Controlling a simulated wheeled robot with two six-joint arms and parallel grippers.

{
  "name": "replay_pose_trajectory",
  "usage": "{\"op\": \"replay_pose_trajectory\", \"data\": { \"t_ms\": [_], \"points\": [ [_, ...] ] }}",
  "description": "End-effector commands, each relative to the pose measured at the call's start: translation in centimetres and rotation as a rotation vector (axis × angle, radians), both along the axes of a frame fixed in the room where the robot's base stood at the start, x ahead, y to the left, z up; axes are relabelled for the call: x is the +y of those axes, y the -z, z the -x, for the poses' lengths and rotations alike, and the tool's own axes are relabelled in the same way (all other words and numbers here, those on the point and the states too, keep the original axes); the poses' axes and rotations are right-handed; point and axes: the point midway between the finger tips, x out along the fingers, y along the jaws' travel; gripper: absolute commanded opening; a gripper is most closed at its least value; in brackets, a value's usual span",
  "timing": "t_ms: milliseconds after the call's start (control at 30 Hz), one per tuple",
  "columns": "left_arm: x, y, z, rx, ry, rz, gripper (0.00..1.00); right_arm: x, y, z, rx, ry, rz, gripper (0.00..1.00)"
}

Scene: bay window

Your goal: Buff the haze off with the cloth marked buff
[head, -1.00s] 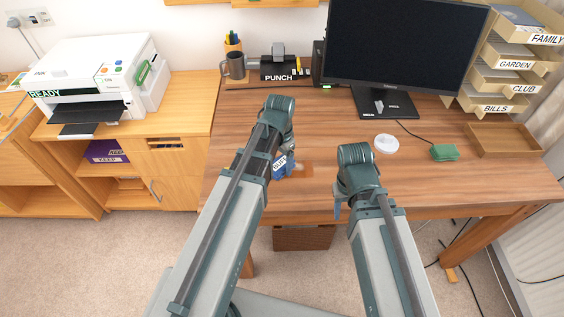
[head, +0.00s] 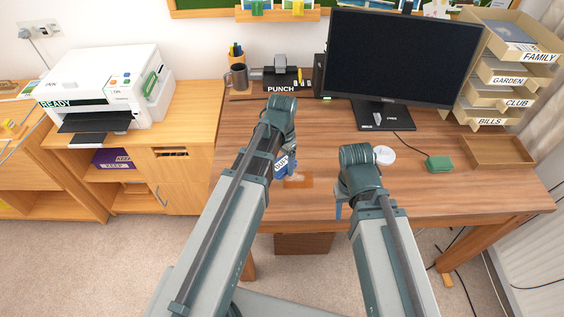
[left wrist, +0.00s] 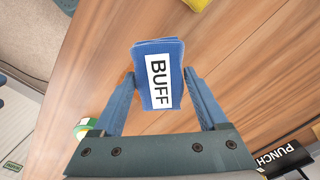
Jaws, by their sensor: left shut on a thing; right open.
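The blue cloth (head: 282,168) marked BUFF is held by my left gripper (head: 283,160). In the left wrist view the folded cloth (left wrist: 158,76) sits between the two fingers of the left gripper (left wrist: 160,95), its label facing the camera. A brown-orange patch (head: 301,182) with a paler area lies on the desk top just right of the cloth in the head view. I cannot tell whether the cloth touches the desk. My right gripper (head: 341,209) is open near the desk's front edge, mostly hidden by its own arm.
A white round dish (head: 385,155) and a green block (head: 439,163) are on the desk (head: 430,190) to the right, near an empty wooden tray (head: 500,153). The monitor (head: 398,62), punch (head: 281,78) and mug (head: 238,77) stand behind. The printer (head: 105,90) is left.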

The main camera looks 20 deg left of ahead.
Motion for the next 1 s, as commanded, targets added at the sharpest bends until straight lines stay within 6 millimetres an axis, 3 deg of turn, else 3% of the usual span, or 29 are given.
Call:
{"op": "replay_pose_trajectory", "data": {
  "t_ms": [433, 1000],
  "points": [
    [0.0, -3.1, 0.0, 0.000, 0.000, 0.000, 0.00, 0.0, -3.1, 0.0, 0.000, 0.000, 0.000, 0.50],
    [0.0, -2.9, 0.0, 0.000, 0.000, 0.000, 0.00, 0.0, -2.9, 0.0, 0.000, 0.000, 0.000, 0.50]
  ]
}}
